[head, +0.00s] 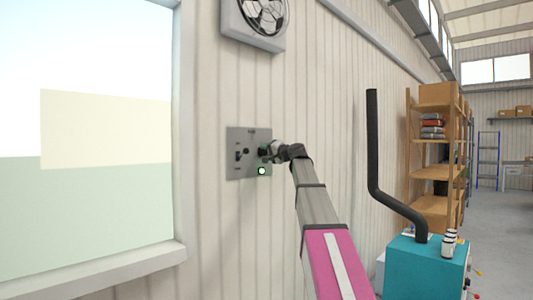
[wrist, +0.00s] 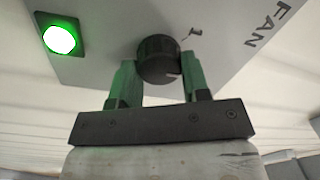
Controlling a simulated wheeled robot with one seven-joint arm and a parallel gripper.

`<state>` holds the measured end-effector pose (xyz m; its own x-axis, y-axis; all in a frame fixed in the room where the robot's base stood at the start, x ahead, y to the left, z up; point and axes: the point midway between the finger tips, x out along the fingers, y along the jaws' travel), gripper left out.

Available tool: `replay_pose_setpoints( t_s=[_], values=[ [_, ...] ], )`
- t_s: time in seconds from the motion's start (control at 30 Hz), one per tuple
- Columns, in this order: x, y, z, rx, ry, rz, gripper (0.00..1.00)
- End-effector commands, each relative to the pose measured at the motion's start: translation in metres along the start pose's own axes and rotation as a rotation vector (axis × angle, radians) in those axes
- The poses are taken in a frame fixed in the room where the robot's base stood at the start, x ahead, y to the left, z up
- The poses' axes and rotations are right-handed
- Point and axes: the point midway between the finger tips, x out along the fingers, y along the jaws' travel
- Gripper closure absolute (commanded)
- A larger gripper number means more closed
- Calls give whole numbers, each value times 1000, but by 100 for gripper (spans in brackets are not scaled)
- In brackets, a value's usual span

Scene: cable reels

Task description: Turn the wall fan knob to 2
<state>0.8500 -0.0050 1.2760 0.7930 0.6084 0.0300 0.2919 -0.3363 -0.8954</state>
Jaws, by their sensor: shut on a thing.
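The fan knob (wrist: 158,59) is a round black knob on a grey control panel (head: 234,165) on the wall. In the wrist view the word FAN shows on the panel, with a mark beside the knob that I cannot read for sure. A pale pointer line sits at the knob's lower right edge. My gripper (wrist: 160,78) has one finger on each side of the knob and is shut on it. In the head view my gripper (head: 268,151) is at the panel's right part and hides most of the knob. The wall fan (head: 264,15) hangs above the panel.
A lit green lamp (wrist: 59,39) is on the panel near the knob. A switch (head: 238,155) and a small dark knob (head: 246,151) are to the left. A window (head: 90,130) is further left. A teal machine (head: 415,265) with a black pipe and a wooden shelf (head: 432,172) stand right.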

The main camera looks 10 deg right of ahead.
Motion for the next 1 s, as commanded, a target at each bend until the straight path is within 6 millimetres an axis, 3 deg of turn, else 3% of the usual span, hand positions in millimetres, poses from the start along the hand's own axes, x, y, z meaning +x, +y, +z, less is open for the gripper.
replay_pose_setpoints(
  t_s=[0.47, 0.5, 0.53, 0.87, 1.0],
  values=[
    [0, 0, 0, 12, 1, 1, 81],
    [0, 0, 0, 12, 1, 1, 44],
    [0, 0, 0, 12, 1, 1, 35],
    [-2, 0, 0, 11, 1, 0, 32],
    [-15, 0, 1, 11, 2, 0, 32]
  ],
)
